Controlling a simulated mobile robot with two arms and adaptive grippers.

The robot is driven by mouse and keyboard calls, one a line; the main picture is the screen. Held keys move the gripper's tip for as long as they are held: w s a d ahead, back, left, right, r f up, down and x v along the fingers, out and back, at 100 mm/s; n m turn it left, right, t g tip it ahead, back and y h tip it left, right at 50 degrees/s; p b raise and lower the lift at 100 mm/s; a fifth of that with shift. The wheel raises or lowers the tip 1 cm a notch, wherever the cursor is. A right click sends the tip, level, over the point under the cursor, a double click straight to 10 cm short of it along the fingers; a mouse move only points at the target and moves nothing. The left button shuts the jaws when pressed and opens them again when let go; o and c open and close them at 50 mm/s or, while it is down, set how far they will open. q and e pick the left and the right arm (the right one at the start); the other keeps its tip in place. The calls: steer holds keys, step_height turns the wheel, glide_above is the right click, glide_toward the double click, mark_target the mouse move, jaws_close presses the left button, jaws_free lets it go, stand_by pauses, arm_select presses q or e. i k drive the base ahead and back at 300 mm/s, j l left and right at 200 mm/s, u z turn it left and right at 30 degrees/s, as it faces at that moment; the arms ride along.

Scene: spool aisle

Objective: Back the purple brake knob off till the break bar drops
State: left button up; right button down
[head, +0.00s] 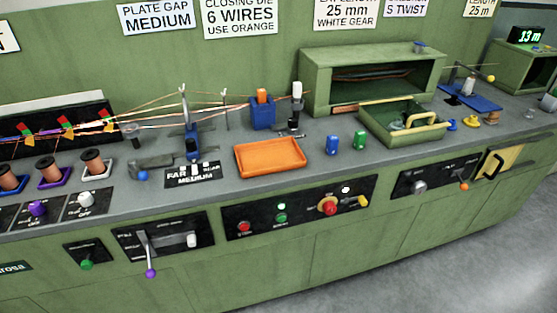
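The purple brake knob (37,209) sits on a small black panel at the left front edge of the bench. Behind it stands a copper spool in a purple-rimmed base (54,182). Above the spools, red, yellow and green pieces (66,125) stand along the wires in front of a black backboard. Which piece is the break bar, and whether it is raised or down, I cannot tell. A second purple knob is the ball end of a lever (150,272) on the cabinet front. Neither of my grippers is in view.
A white knob (86,199) marked OFF is right beside the purple one. Another spool (94,163) has a white base. Farther right are an orange tray (268,158) and a green tray (375,125). Grey floor (470,270) is clear at the lower right.

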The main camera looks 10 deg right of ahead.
mark_target(37, 208)
steer(key=u, duration=1.3)
